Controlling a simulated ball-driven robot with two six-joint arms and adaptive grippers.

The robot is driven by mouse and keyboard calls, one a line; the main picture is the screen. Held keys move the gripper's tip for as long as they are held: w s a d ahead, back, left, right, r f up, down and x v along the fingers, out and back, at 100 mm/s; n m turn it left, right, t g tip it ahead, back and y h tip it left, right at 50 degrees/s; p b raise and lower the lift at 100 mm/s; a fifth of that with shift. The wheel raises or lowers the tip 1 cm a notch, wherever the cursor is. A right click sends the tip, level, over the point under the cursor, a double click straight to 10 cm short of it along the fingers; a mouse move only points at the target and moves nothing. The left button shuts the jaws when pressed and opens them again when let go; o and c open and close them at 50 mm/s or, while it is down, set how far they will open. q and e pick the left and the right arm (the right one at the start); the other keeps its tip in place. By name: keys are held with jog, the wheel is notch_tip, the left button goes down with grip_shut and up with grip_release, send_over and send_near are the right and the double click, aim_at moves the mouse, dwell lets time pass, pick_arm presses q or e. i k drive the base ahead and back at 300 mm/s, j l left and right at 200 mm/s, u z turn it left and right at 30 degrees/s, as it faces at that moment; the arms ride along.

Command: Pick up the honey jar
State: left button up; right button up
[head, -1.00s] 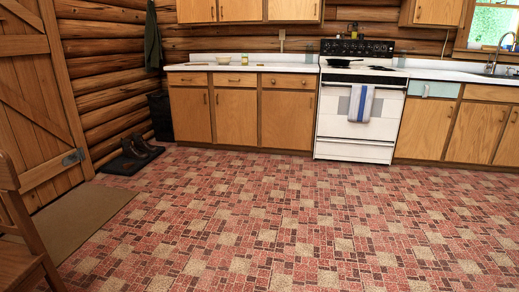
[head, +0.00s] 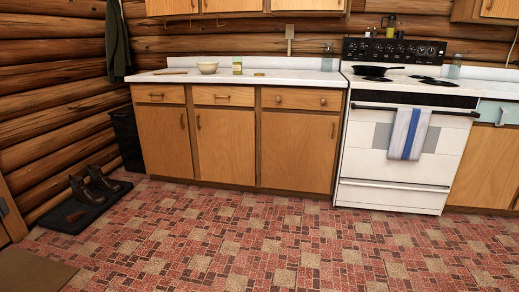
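No thing in the head view can be surely told as the honey jar. On the white counter (head: 290,79) stand a pale bowl (head: 208,68), a small green and cream container (head: 237,65) and a low yellowish round item (head: 259,74). A clear glass jar or bottle (head: 327,58) stands at the counter's right end, beside the stove. Another clear jar (head: 455,67) stands right of the stove. They are too small to tell their contents. Neither of my grippers is in view.
The white stove (head: 395,155) holds a black pan (head: 376,71); a striped towel (head: 408,134) hangs on its front. Boots (head: 95,184) on a dark mat and a dark bin (head: 127,138) are at left. The tiled floor (head: 260,235) before the cabinets is clear.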

aim_at(238, 68)
jog(key=i, duration=2.55)
